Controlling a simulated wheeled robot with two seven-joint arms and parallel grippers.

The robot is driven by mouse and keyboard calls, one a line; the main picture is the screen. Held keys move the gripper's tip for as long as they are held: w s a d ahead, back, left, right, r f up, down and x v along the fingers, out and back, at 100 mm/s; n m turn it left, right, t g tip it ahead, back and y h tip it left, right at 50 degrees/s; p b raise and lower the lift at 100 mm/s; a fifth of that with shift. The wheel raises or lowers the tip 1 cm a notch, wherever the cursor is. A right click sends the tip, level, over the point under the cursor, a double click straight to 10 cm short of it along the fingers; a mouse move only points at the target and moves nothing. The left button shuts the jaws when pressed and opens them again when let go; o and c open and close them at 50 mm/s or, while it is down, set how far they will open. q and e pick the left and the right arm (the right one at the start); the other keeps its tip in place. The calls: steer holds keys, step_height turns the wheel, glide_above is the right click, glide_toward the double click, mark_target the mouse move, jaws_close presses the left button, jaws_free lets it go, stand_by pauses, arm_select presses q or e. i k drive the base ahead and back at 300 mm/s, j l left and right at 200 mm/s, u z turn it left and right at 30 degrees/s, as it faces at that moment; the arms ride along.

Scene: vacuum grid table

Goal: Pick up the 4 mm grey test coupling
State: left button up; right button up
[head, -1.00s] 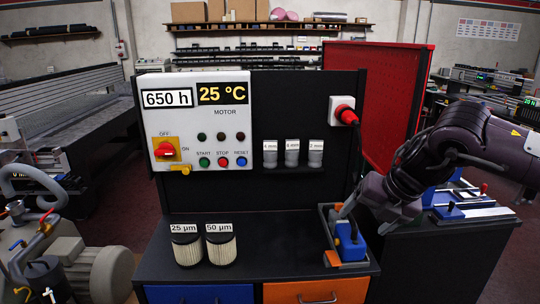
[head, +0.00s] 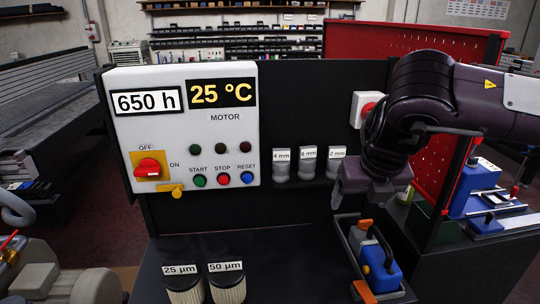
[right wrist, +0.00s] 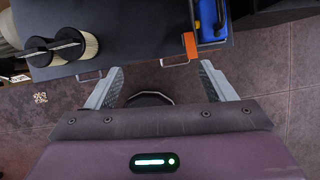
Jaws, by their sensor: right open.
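The 4 mm grey coupling (head: 281,172) stands upright on the small shelf of the black panel, leftmost of three, under its "4 mm" label. The 6 mm coupling (head: 307,170) and the 2 mm coupling (head: 334,168) stand to its right. My right gripper (head: 350,198) is right of and lower than the 4 mm coupling, in front of the panel and above the tool tote. In the right wrist view its fingers (right wrist: 163,83) are spread apart with nothing between them. No coupling shows in that view. My left gripper is not in view.
The tool tote (head: 403,292) with a blue tool (head: 381,268) stands on the table's right side. Two filters (head: 184,290) (head: 228,287) stand at the front left. The control box (head: 185,125) juts out left of the shelf.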

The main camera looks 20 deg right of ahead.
mark_target(281, 157)
steer(key=i, duration=1.1)
